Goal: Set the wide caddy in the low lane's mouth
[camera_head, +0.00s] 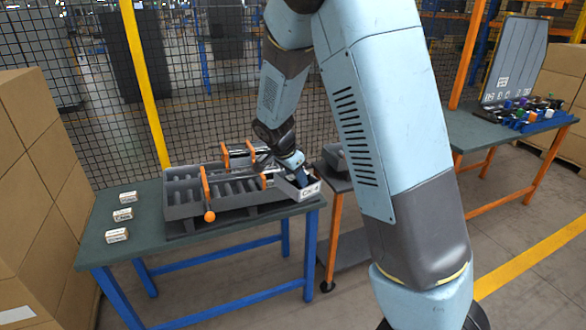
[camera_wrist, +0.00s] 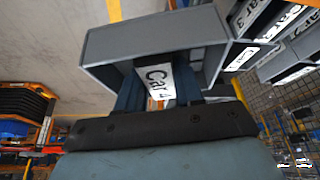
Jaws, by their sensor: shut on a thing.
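My gripper (camera_wrist: 160,88) is shut on a grey open-topped caddy (camera_wrist: 105,52) in the wrist view. A white label reading "Car 4" shows between its two blue fingers. In the head view my gripper (camera_head: 296,170) is at the right end of a grey roller rack (camera_head: 180,211) with orange posts and bars. A white label face shows just below the gripper there, at the rack's end.
Three small white boxes (camera_head: 122,214) stand on the left part of the green-topped table (camera_head: 155,246). A small cart (camera_head: 336,186) stands right of the table. More labelled grey bins (camera_wrist: 295,48) show in the wrist view. A right table (camera_head: 480,130) holds a board and small coloured items.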

